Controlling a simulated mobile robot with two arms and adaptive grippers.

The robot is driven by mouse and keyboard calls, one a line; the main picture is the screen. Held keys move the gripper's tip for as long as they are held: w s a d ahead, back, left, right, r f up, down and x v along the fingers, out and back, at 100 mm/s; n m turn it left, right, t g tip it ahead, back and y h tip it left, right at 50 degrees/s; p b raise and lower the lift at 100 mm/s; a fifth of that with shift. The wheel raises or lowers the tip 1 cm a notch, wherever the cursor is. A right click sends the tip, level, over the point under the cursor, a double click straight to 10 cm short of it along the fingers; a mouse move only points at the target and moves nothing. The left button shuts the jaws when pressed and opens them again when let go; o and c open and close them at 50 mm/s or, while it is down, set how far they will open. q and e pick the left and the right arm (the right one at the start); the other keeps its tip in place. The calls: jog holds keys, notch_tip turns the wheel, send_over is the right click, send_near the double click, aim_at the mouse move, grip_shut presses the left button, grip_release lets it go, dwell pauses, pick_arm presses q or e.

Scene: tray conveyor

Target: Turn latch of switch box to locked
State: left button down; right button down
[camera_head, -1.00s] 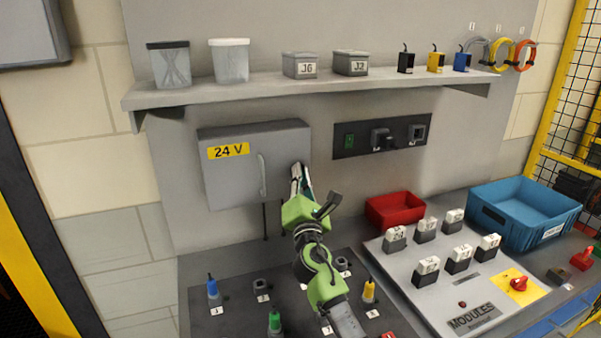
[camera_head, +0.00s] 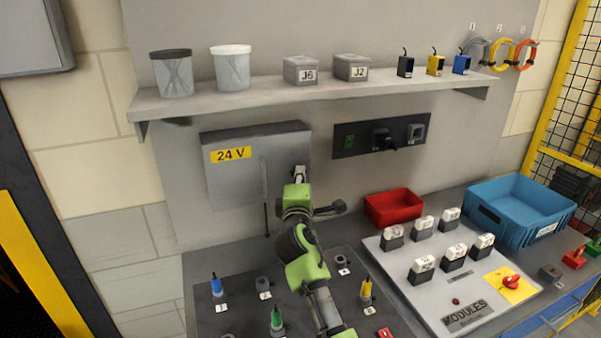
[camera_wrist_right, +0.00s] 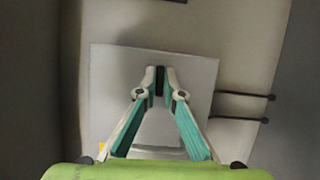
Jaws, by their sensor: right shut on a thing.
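The switch box (camera_head: 232,183) is a grey wall cabinet with a yellow 24 V label (camera_head: 231,154) and a vertical handle on its door. The door looks closed. My right gripper (camera_head: 299,171) is at the right part of the door front. In the right wrist view, my right gripper (camera_wrist_right: 160,78) has its fingertips close together on a small dark piece, apparently the latch (camera_wrist_right: 159,82), in front of the box face (camera_wrist_right: 110,72). The fingers hide most of the latch, so its angle cannot be told. My left gripper is not in view.
A shelf (camera_head: 300,100) with jars and small boxes runs above the box. A black socket panel (camera_head: 381,136) is to its right. Below are a red bin (camera_head: 393,207), a blue crate (camera_head: 525,213), a modules panel (camera_head: 460,320) and a dark board with coloured plugs.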

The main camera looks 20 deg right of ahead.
jog(key=shift+m, duration=0.4)
jog(key=c, duration=2.2)
grip_release()
jog(key=shift+o, duration=0.2)
jog(key=shift+s, duration=0.1)
jog(key=v, duration=0.7)
jog(key=shift+s+r, duration=0.15)
